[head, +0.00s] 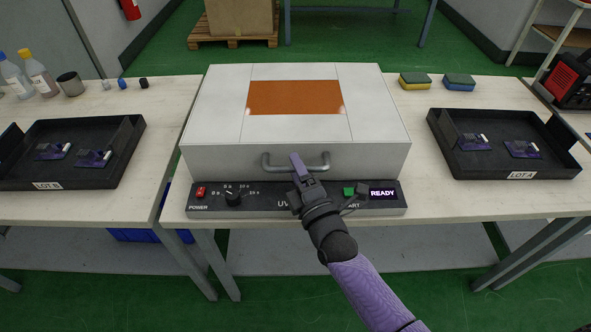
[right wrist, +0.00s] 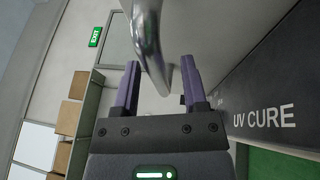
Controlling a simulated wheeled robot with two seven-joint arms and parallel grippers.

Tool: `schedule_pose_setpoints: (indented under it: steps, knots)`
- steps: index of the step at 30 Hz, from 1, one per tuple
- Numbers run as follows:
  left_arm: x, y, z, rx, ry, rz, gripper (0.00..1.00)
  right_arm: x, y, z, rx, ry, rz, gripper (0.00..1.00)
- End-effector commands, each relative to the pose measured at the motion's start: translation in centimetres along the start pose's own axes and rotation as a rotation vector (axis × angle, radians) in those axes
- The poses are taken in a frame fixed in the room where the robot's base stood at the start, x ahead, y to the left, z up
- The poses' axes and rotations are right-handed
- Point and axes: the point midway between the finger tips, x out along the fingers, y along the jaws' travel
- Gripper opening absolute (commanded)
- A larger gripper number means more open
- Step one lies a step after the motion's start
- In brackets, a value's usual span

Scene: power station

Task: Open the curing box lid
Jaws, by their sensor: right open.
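The curing box (head: 215,110) is a white box with an orange window (head: 295,97) in its lid, and the lid is closed. A metal handle (head: 318,166) runs across its front. Below it is a dark control panel with a red power switch, a dial, a green button and a display reading READY. In the right wrist view, the open fingers of my right gripper (right wrist: 160,85) stand on either side of the handle bar (right wrist: 151,50), with gaps visible. My left gripper is not in view.
Black trays with purple parts stand left, LOT B (head: 90,182), and right, LOT A (head: 480,176). Bottles (head: 40,77) and a dark cup (head: 70,85) are at the back left. Two sponges (head: 415,82) lie at the back right. Open space lies before the table.

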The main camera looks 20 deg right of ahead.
Motion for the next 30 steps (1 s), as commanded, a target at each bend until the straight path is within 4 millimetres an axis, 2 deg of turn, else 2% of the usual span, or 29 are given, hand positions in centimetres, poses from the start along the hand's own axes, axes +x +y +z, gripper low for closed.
schedule_pose_setpoints:
  steps: [8,16,30]
  knots:
    - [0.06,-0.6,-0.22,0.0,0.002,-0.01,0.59,0.32,0.06,-0.01,0.0,0.0,0.0,0.55]
    - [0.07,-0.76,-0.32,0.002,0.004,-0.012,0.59,0.29,0.04,0.0,0.0,0.0,0.0,0.0]
    - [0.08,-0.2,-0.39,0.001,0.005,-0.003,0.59,0.27,0.01,0.0,0.0,0.0,-0.001,0.0]
